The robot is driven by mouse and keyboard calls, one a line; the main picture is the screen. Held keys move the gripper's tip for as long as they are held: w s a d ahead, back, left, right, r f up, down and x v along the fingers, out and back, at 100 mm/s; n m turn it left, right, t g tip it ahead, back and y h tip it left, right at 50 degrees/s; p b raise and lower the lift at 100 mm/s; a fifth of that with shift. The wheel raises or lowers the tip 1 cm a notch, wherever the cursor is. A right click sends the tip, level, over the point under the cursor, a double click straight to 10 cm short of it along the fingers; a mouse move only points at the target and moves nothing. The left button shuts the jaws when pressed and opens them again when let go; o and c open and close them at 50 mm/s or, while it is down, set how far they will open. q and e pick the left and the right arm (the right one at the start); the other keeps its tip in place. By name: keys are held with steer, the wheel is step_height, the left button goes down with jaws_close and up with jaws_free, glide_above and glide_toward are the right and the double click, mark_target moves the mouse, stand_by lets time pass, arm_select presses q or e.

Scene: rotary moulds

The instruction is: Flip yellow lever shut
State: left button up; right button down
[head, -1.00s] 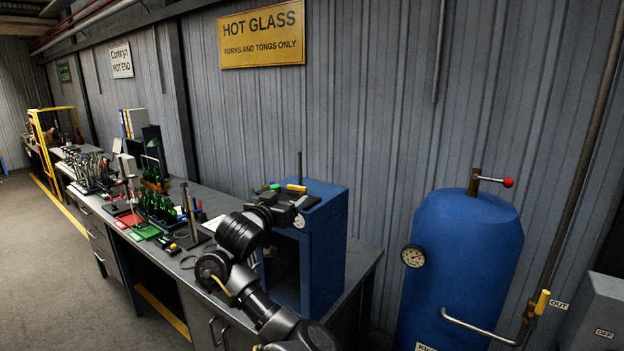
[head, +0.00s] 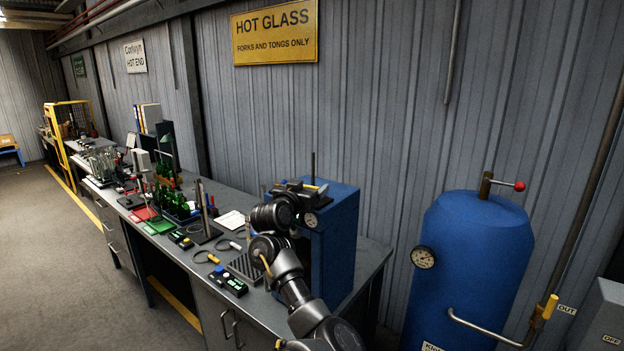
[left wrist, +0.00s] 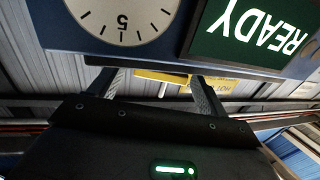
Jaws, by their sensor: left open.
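A yellow lever (head: 549,306) stands nearly upright on the pipe beside the blue tank, at the lower right of the head view. My left gripper (head: 303,189) is far to its left, at the top of the blue cabinet (head: 335,235). In the left wrist view the gripper (left wrist: 157,78) is open, with its two fingers apart. A yellow bar (left wrist: 162,77) shows between the fingers there; I cannot tell how far beyond them it is. A dial (left wrist: 122,18) and a green READY display (left wrist: 247,30) are close by. My right gripper is not in view.
The blue tank (head: 470,270) carries a gauge (head: 423,257) and a red-knobbed handle (head: 519,187). A grey box (head: 600,315) stands at the right edge. The bench left of the cabinet holds bottles (head: 174,202) and small tools. The floor (head: 75,270) is clear.

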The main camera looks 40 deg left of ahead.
mark_target(308, 186)
arm_select(q)
steer(key=shift+p+x, duration=0.4)
steer(key=shift+x, duration=0.7)
steer(key=shift+w+a, duration=0.1)
steer(key=shift+w, duration=0.2)
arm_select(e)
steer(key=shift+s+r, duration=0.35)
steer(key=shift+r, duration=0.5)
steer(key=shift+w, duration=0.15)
arm_select(q)
steer(key=c, duration=1)
steer(key=m+h+b, duration=0.1)
steer(key=h+b, duration=0.1)
steer(key=b, duration=0.3)
steer(key=shift+w+a+f+t, duration=0.1)
steer(key=shift+f+t, duration=0.05)
steer(key=shift+t, duration=0.15)
steer(key=shift+w+r+m+h+p, duration=0.1)
steer(key=shift+r+m+h+p, duration=0.35)
steer(key=shift+m+h, duration=0.25)
steer(key=shift+w+d+f+h, duration=0.1)
steer(key=shift+d+f+h, duration=0.2)
steer(key=shift+h, duration=0.2)
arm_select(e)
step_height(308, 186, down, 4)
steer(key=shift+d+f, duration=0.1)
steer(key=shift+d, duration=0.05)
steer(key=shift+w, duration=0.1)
